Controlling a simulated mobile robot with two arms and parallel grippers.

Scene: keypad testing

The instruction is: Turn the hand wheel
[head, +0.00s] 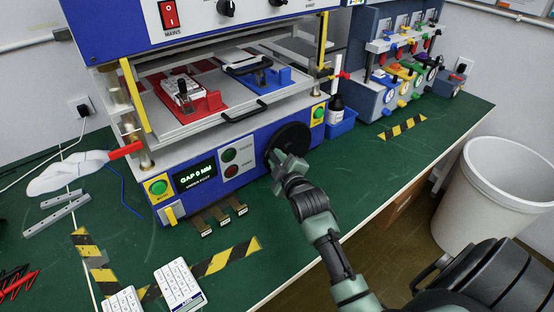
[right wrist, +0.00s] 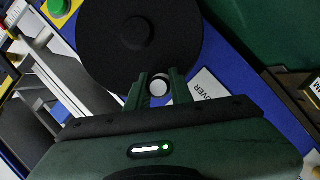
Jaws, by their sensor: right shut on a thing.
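The black hand wheel (head: 293,137) is on the blue front panel of the press, right of the display. It also shows large at the top of the right wrist view (right wrist: 140,38). My right gripper (head: 275,159) is at the wheel's lower left edge. In the right wrist view its two fingers (right wrist: 156,88) are on either side of the wheel's small round handle (right wrist: 157,86), shut on it. The display (head: 195,176) reads "GAP 0 MM". My left gripper is not in view.
Green (head: 227,154) and dark red (head: 231,170) buttons sit just left of the wheel. A blue bin (head: 341,124) with a bottle is to its right. Keypads (head: 181,287) and striped tape lie on the green bench (head: 270,243). A white bin (head: 497,190) stands at right.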

